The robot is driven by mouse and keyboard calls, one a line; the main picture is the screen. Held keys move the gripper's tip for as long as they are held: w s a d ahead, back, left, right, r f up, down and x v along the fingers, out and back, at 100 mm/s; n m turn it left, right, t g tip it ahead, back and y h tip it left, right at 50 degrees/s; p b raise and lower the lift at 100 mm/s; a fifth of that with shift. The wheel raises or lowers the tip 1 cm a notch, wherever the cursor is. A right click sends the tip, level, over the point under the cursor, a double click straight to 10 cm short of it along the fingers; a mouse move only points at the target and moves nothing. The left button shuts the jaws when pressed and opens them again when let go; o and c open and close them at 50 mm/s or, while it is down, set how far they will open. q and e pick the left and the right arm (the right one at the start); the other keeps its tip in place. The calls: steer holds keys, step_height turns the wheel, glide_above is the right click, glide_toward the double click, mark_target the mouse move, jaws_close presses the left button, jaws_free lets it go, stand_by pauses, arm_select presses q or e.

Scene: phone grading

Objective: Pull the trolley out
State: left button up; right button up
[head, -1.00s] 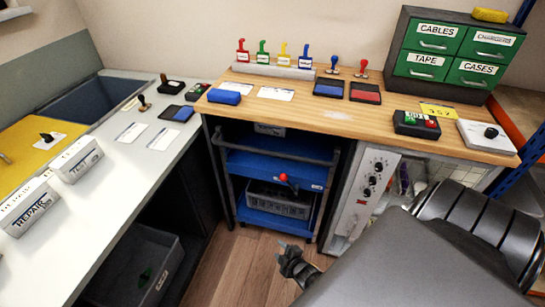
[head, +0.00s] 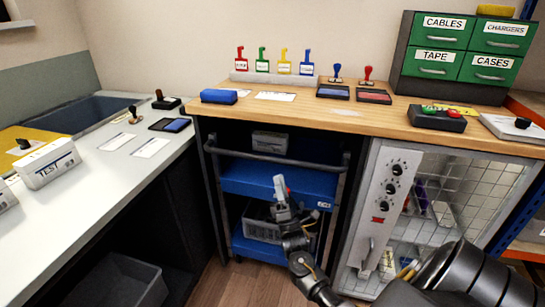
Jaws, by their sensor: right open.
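The blue trolley (head: 262,182) stands under the wooden bench, between the white counter and the cabinet with the dials. Its dark push bar (head: 240,153) runs across its front near the top. A grey box (head: 270,142) sits on its top level and a grey crate (head: 256,224) on its lower shelf. My right gripper (head: 283,187) is open and empty in front of the trolley, below the bar, and hides part of the lower shelf. I cannot tell how far it is from the trolley. My left gripper is not in view.
The wooden bench (head: 290,112) with stamps and ink pads is above the trolley. The wire-door cabinet (head: 450,190) stands close on its right. The white counter (head: 100,185) is on the left, with a dark bin (head: 115,280) below. Bare floor (head: 240,285) lies in front.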

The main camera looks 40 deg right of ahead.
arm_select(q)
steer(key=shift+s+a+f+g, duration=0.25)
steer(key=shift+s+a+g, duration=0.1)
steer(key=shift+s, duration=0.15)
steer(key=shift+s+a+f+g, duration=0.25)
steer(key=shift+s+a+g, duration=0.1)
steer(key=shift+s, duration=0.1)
arm_select(e)
steer(key=shift+y, duration=0.3)
steer(key=x, duration=0.9)
steer(key=shift+w+d+r, duration=0.1)
steer(key=shift+w+r, duration=0.05)
steer(key=shift+r, duration=0.15)
jaws_close()
